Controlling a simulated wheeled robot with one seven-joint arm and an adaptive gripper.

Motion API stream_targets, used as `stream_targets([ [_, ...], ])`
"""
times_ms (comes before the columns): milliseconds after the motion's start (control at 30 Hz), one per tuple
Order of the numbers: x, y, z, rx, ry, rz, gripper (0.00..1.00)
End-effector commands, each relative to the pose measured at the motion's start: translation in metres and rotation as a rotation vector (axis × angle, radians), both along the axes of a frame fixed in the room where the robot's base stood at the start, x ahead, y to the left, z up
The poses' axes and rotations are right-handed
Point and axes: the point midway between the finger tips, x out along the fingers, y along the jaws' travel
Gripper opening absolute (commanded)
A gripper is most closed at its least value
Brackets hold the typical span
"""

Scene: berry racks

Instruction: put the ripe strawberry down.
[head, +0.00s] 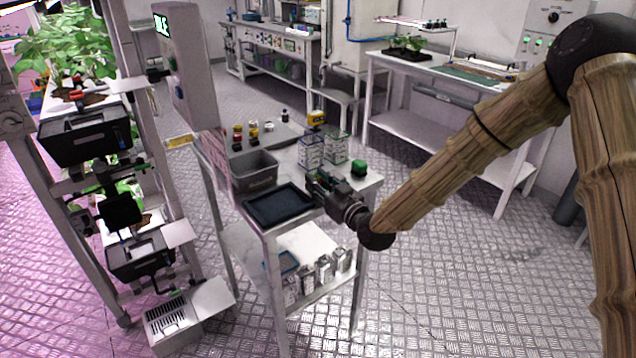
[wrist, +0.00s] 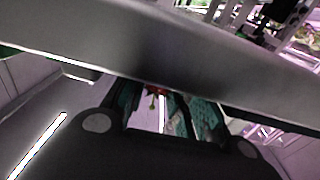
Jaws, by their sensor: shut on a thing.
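In the wrist view my gripper (wrist: 158,100) is shut on the ripe strawberry (wrist: 155,89), a small red patch with a stalk between the green-grey fingers. Most of the strawberry is hidden there by a large grey surface across the picture. In the head view I cannot make out the strawberry.
A grey bin (head: 254,183) stands behind the tray. Clear punnets (head: 311,152), a green item (head: 358,167) and several small jars (head: 238,138) are on the same table (head: 371,182). A plant rack (head: 172,232) is at the left. Floor is open at the right.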

Motion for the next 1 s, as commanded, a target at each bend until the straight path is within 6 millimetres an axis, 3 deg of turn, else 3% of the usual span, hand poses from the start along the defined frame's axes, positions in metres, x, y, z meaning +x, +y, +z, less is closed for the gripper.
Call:
stream_targets([
  [267, 0.000, 0.000, -0.003, 0.000, 0.000, 0.000, 0.17],
  [300, 0.000, 0.000, -0.002, 0.000, 0.000, 0.000, 0.30],
  [333, 0.000, 0.000, -0.002, 0.000, 0.000, 0.000, 0.34],
  [733, 0.000, 0.000, 0.003, 0.001, -0.001, 0.000, 0.34],
  [1000, -0.031, -0.023, -0.001, -0.001, 0.001, -0.001, 0.34],
])
